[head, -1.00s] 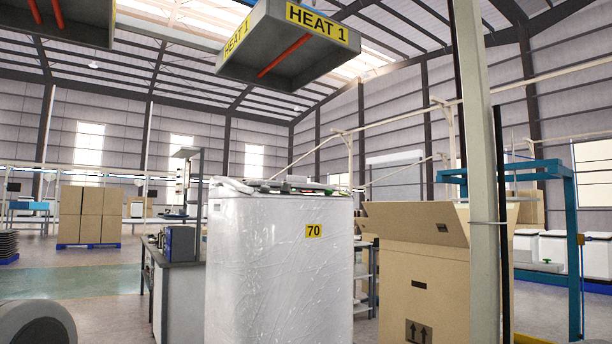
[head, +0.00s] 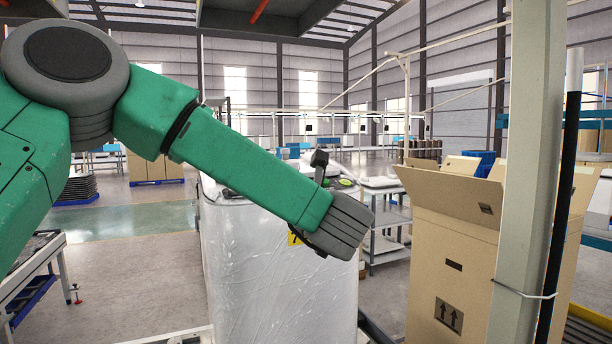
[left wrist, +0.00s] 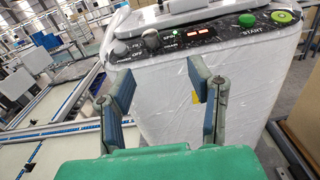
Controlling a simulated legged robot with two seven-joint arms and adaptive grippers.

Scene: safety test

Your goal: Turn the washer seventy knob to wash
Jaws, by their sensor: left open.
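The washer (head: 270,285) is a white, plastic-wrapped box. A yellow tag on its front is partly covered by my left arm. In the left wrist view the washer's dark control panel (left wrist: 210,33) runs along its top edge. A grey knob (left wrist: 151,40) and a paler knob (left wrist: 119,47) sit on its left part; their settings are too small to read surely. My right gripper is out of view.
A large open cardboard box (head: 450,250) stands right of the washer, behind a pale post (head: 528,150). A low table (head: 30,270) stands at the lower left. Open floor (head: 150,270) lies left of the washer.

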